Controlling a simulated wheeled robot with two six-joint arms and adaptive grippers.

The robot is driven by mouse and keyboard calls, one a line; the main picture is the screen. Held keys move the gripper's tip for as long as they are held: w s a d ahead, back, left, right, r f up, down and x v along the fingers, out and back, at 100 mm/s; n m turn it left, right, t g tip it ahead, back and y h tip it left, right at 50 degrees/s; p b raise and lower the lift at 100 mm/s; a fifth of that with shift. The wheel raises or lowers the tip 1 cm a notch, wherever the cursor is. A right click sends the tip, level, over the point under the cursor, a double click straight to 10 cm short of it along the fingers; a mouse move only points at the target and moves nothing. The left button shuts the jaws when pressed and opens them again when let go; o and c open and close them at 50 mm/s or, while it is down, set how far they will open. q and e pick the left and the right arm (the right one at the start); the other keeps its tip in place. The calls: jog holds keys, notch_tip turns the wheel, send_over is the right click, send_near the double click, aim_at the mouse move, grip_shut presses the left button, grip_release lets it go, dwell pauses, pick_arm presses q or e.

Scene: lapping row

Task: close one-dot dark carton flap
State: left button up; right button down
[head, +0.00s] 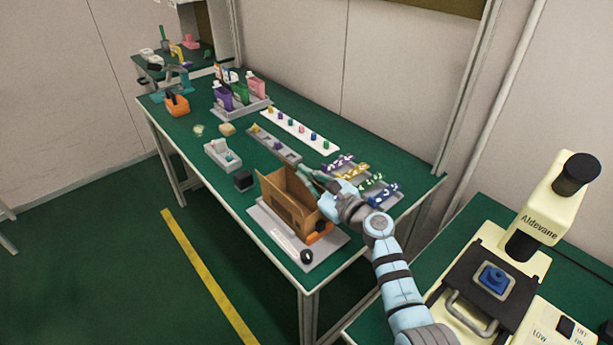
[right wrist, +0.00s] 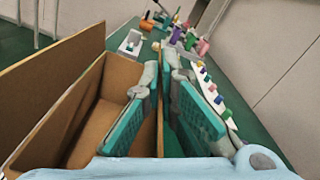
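A brown carton (head: 288,211) stands open at the near end of the green table, on a pale grey board (head: 270,226). In the right wrist view its tall cardboard panel (right wrist: 48,72) stands up at the left and its inside is visible. No dot mark can be made out. My right gripper (head: 318,178) is at the carton's right side. In the right wrist view its teal-padded fingers (right wrist: 162,105) are apart, one on each side of a thin upright cardboard edge (right wrist: 160,110). Clear gaps show beside that edge. My left gripper is not in view.
A black block (head: 243,181) and a white tray (head: 222,155) stand left of the carton. A grey tray with patterned pieces (head: 372,184) lies close to my right gripper.

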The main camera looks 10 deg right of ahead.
jog(key=c, duration=2.3)
grip_release()
jog(key=o, duration=0.4)
jog(key=v, duration=1.2)
